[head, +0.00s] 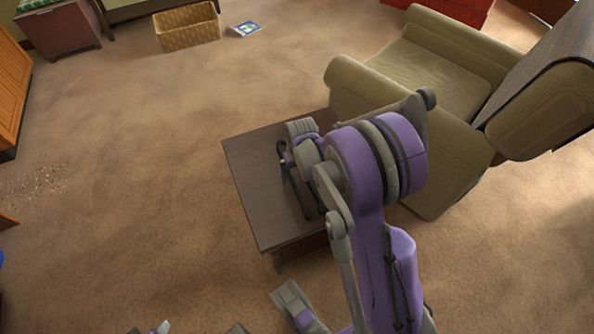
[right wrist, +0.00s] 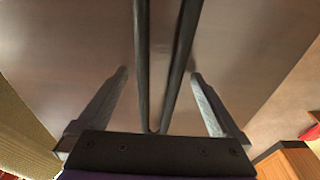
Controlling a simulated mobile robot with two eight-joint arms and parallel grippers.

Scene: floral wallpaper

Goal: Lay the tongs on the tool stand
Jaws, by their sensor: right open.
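The dark tongs (right wrist: 142,70) show in the right wrist view as two thin legs that join near the palm and spread apart away from it. They are over the brown table top (right wrist: 75,60). My right gripper (right wrist: 158,73) is open, one grey finger on each side of the tongs, with gaps between. In the head view the tongs (head: 297,192) are a dark narrow shape at the small table (head: 255,175), partly hidden by my right arm. I make out no tool stand. My left gripper cannot be made out.
An olive armchair (head: 430,75) stands close against the table's right side.

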